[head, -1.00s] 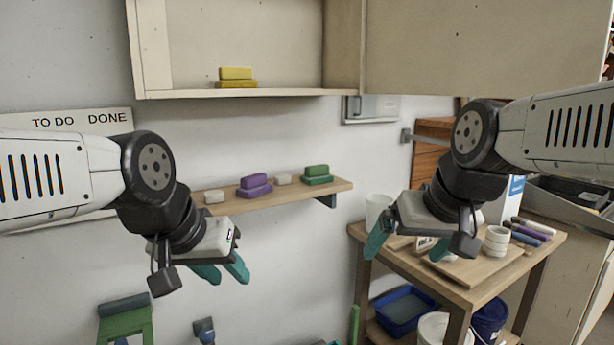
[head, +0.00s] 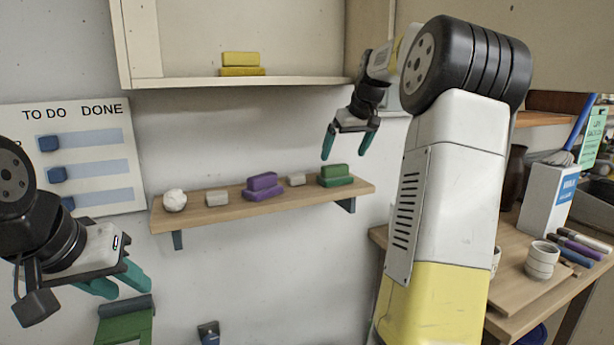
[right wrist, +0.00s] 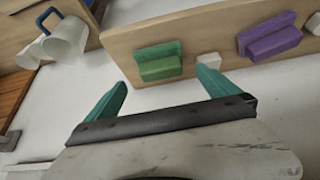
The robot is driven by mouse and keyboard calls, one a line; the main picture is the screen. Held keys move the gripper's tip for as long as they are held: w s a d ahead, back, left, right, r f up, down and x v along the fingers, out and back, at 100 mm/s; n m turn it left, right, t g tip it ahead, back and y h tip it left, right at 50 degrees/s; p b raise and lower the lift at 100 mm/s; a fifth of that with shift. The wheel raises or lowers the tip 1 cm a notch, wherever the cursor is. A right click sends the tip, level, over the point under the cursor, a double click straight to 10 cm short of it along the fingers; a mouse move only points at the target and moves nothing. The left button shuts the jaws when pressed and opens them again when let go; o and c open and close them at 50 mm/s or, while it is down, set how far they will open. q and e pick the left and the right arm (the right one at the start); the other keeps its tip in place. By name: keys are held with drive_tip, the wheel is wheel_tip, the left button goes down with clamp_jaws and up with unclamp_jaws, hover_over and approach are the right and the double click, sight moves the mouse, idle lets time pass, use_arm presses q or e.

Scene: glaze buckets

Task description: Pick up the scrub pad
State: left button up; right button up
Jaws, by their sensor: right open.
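Several two-layer, pad-like blocks are in view; I cannot tell which one is the scrub pad. A green one (head: 336,175) lies at the right end of the wall shelf (head: 225,213), and a purple one (head: 263,187) lies left of it. A yellow one (head: 240,64) lies in the cabinet above. My right gripper (head: 346,146) is open and empty, above and slightly right of the green block. In the right wrist view the green block (right wrist: 157,62) shows beyond the fingers, apart from them. My left gripper (head: 117,284) is open and empty at lower left.
Small pale blocks (head: 217,198) (head: 296,179) and a white crumpled ball (head: 174,200) share the shelf. The cabinet (head: 240,82) hangs over it. A wooden table (head: 510,325) with white cups (head: 542,260) and markers stands at right. A green stool-like object (head: 125,325) is at lower left.

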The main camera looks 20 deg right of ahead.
sight(338, 168)
drive_tip(key=x, duration=0.9)
drive_tip(key=shift+f, duration=0.1)
drive_tip(key=shift+c, duration=0.4)
drive_tip(key=c, duration=1)
